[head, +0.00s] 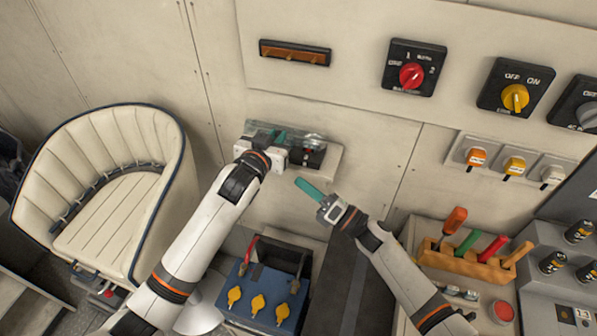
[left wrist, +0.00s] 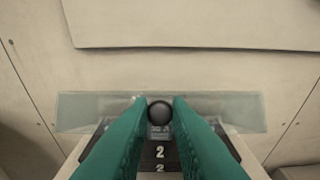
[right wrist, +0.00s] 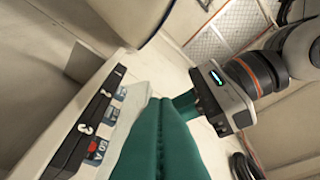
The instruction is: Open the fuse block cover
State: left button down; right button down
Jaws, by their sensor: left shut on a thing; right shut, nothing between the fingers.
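The fuse block (head: 312,158) is a pale wall unit with a black face. It also shows in the right wrist view (right wrist: 84,128), with a red part on its face. Its clear cover (left wrist: 90,110) spans the left wrist view and seems raised at an angle from the block; how far is hard to tell. My left gripper (head: 280,140) is shut on the cover's black knob (left wrist: 159,112). My right gripper (head: 303,184) is shut and empty, just below and in front of the block. Its teal fingers (right wrist: 163,125) partly hide my left gripper in the right wrist view.
A blue box (head: 262,292) with yellow knobs lies below the block. A cream seat (head: 110,190) is at left. Rotary switches, including a red one (head: 412,75), are on the wall above right. A wooden tool rack (head: 465,262) stands at lower right.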

jog(key=w+a+r, duration=0.4)
jog(key=w+a, duration=0.1)
jog(key=w, duration=0.2)
jog(key=shift+w+a+r, duration=0.2)
jog(key=shift+w+r, duration=0.05)
jog(key=shift+r, duration=0.15)
jog(key=shift+r, duration=0.1)
